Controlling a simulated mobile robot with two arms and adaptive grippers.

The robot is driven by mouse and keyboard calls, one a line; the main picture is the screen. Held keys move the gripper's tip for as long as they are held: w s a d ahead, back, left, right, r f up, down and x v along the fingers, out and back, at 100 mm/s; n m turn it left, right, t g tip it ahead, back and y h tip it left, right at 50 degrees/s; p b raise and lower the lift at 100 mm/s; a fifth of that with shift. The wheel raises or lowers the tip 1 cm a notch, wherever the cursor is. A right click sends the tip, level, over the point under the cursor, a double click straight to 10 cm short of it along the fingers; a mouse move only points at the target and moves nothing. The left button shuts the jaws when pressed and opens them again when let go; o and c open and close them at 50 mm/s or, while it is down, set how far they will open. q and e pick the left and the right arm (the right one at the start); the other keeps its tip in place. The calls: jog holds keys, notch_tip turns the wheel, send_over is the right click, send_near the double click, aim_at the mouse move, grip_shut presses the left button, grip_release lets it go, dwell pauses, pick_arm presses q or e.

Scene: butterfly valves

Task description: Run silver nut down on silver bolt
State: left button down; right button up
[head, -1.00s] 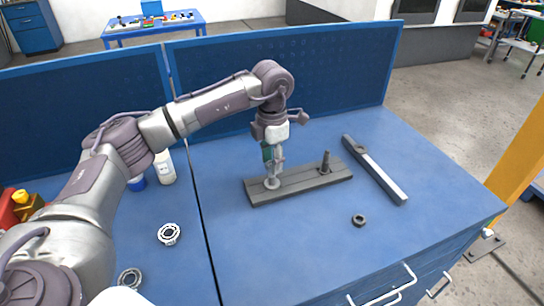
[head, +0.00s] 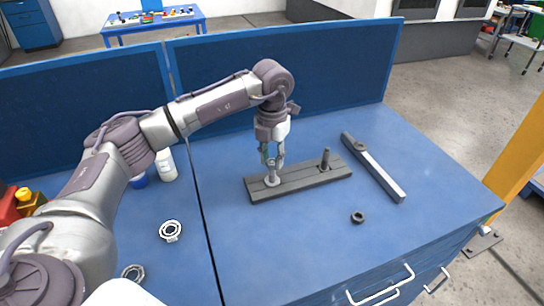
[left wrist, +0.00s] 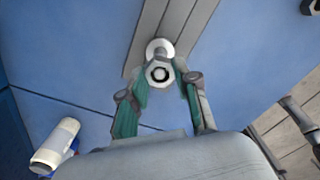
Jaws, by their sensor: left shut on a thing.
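The silver nut (left wrist: 150,76) is a pale hexagonal ring in the left wrist view, with the end of the silver bolt (left wrist: 160,73) showing inside it. A pale round flange (left wrist: 160,47) shows behind them, against the grey plate (left wrist: 172,22). In the head view the bolt's pale base (head: 272,182) stands on the left part of the plate (head: 300,184). My left gripper (head: 272,162) points down over this bolt, its fingers (left wrist: 168,88) on either side of the nut and shut on it. The fingers partly hide the nut and bolt in the head view. My right gripper is not in view.
A dark bolt (head: 325,159) stands on the plate's right part. Bearing-like rings (head: 170,231) and a white bottle (head: 167,165) are on the left.

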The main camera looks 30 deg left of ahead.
pick_arm(q)
jog(key=shift+m+b, duration=0.35)
jog(key=shift+m, duration=0.85)
jog(key=m, duration=0.3)
jog(key=shift+b, duration=0.3)
jog(key=m+b, duration=0.1)
jog(key=m, duration=0.5)
jog(key=m+b, duration=0.1)
jog(key=m, duration=0.5)
jog(key=shift+m, duration=0.3)
jog(key=m, duration=0.6)
jog(key=c, duration=1.1)
grip_release()
